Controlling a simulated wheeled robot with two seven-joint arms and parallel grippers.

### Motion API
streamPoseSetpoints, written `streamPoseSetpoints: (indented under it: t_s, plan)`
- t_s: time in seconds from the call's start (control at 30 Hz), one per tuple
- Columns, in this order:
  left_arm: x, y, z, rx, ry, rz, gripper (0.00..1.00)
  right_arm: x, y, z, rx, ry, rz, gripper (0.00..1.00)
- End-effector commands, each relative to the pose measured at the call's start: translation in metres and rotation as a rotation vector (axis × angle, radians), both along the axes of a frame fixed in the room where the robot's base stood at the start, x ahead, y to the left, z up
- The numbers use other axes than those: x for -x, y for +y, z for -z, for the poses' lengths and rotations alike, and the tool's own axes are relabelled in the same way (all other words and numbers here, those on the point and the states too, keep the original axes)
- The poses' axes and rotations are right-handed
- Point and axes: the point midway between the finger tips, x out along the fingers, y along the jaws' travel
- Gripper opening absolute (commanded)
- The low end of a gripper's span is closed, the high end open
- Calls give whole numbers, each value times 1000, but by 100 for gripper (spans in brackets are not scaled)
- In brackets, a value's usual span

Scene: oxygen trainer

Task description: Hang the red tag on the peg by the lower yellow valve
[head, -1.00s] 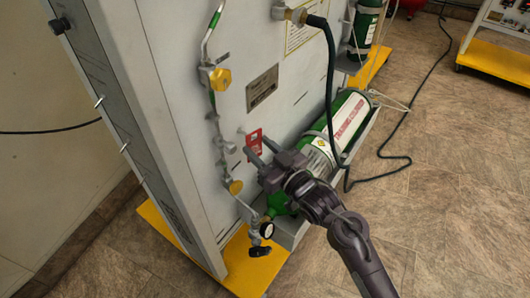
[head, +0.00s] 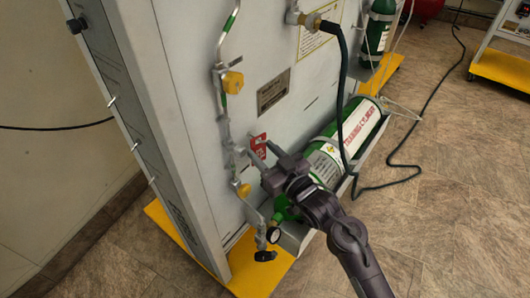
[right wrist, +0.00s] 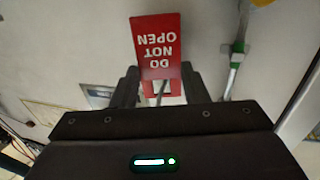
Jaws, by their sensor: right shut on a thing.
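The red tag (head: 259,147) reads "DO NOT OPEN" in the right wrist view (right wrist: 158,45), where it appears upside down. My right gripper (head: 258,150) is shut on it and holds it close to the grey panel. The lower yellow valve (head: 243,190) is on the pipework, below and left of the tag. Part of a yellow valve shows at the top edge of the right wrist view. I cannot make out the peg for certain among the small fittings, nor whether the tag touches anything. My left gripper is out of view.
The upper yellow valve (head: 232,82) is above on the same pipe. A gauge (head: 273,235) hangs at the bottom. A green training cylinder (head: 345,140) lies in a tray right of my right gripper. A dark green hose (head: 341,90) hangs nearby. A metal plate (head: 273,92) is above the tag.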

Motion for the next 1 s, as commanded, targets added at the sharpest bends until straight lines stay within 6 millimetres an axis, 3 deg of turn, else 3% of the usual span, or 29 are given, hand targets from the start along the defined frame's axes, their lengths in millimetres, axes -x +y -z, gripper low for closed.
streamPoseSetpoints:
  t_s: [0.1,0.13,0.33,0.67,1.0]
  plan:
    - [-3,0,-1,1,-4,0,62,0,0,0,0,0,0,16]
    - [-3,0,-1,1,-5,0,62,0,0,0,0,0,0,42]
    - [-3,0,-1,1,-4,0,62,0,0,0,0,0,0,66]
    - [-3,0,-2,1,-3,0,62,4,-4,1,2,1,1,66]
    - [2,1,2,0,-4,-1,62,47,-38,3,3,2,0,66]
